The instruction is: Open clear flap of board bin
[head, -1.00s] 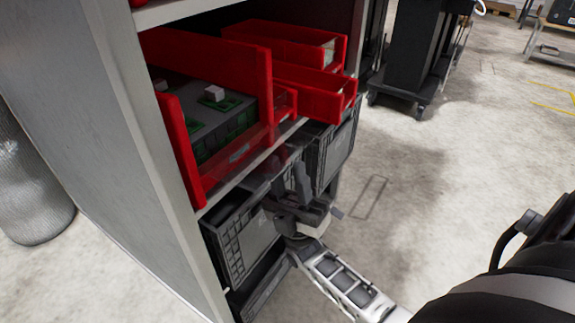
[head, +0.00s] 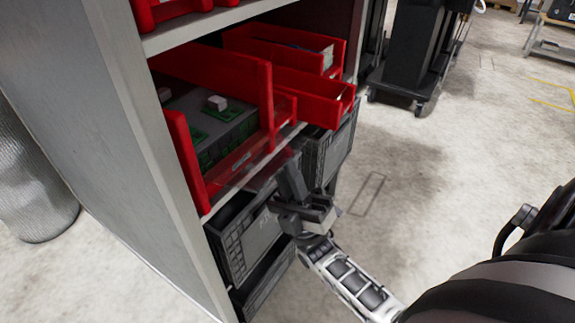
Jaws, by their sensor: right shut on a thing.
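The board bin (head: 222,78) is a red bin on the shelf at left, holding green boards (head: 225,118) with white parts on dark trays. Its clear flap (head: 247,178) shows faintly as a see-through sheet at the bin's front lower edge, sloping down and outward. My right gripper (head: 290,176) is in front of and below the bin's front edge, shut on the flap's edge. The fingertips are partly hidden, so the exact grip is hard to see. My left gripper is not in view.
More red bins (head: 318,92) stand to the right on the same shelf. Dark grey crates (head: 243,235) sit below, close behind my right gripper. The grey cabinet side (head: 120,160) bounds the left. Open concrete floor (head: 420,200) lies to the right, with a black wheeled cart (head: 408,60) behind.

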